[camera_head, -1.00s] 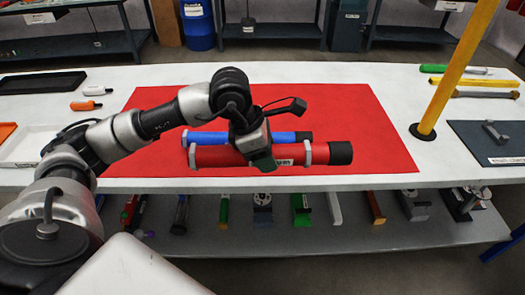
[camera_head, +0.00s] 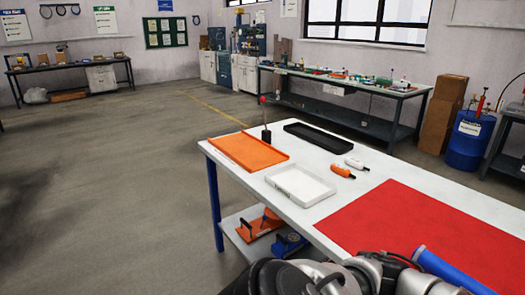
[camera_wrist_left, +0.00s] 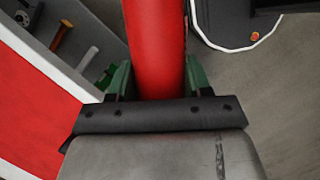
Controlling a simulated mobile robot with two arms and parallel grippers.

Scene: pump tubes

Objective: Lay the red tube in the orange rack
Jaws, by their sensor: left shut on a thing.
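The red tube (camera_wrist_left: 154,45) shows in the left wrist view, running up between the green jaw pads of my left gripper (camera_wrist_left: 156,82). The gripper is shut on it. The tube's ends are out of this view. In the head view the red tube and the left gripper are out of the picture; only part of my left arm shows at the bottom. The orange rack (camera_head: 250,151) is a shallow orange tray, empty, at the far left corner of the white table. My right gripper is in neither view.
A white tray (camera_head: 301,184) and a black tray (camera_head: 317,137) lie near the orange rack. A blue tube (camera_head: 447,268) lies on the red mat (camera_head: 420,226). The floor left of the table is open.

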